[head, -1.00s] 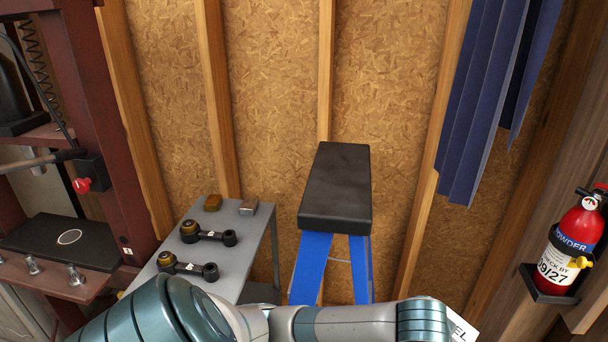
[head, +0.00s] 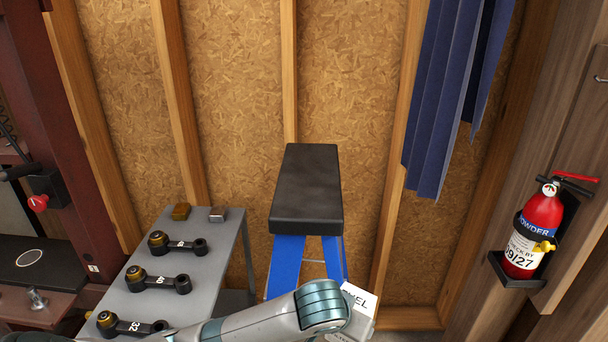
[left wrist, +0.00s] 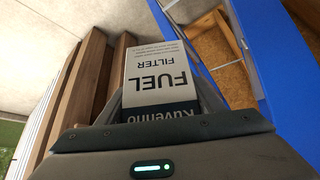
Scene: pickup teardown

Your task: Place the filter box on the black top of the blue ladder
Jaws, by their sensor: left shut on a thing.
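The filter box (left wrist: 156,72) is white with a dark band and reads FUEL FILTER. My left gripper (left wrist: 165,108) is shut on it in the left wrist view. In the head view part of the box (head: 358,303) shows at the bottom, just right of my left arm's wrist, which hides the rest. The blue ladder (head: 287,266) stands at the centre, and its black top (head: 307,188) is bare. The box is in front and to the right of the black top, apart from it in the picture. A blue ladder rail (left wrist: 282,62) shows in the left wrist view. My right gripper is not in view.
A grey table (head: 222,258) left of the ladder holds several rod-like parts (head: 158,281) and two small blocks (head: 181,211). A red extinguisher (head: 536,232) hangs at the right. Blue folded panels (head: 445,95) hang at the back right. A stud wall stands behind the ladder.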

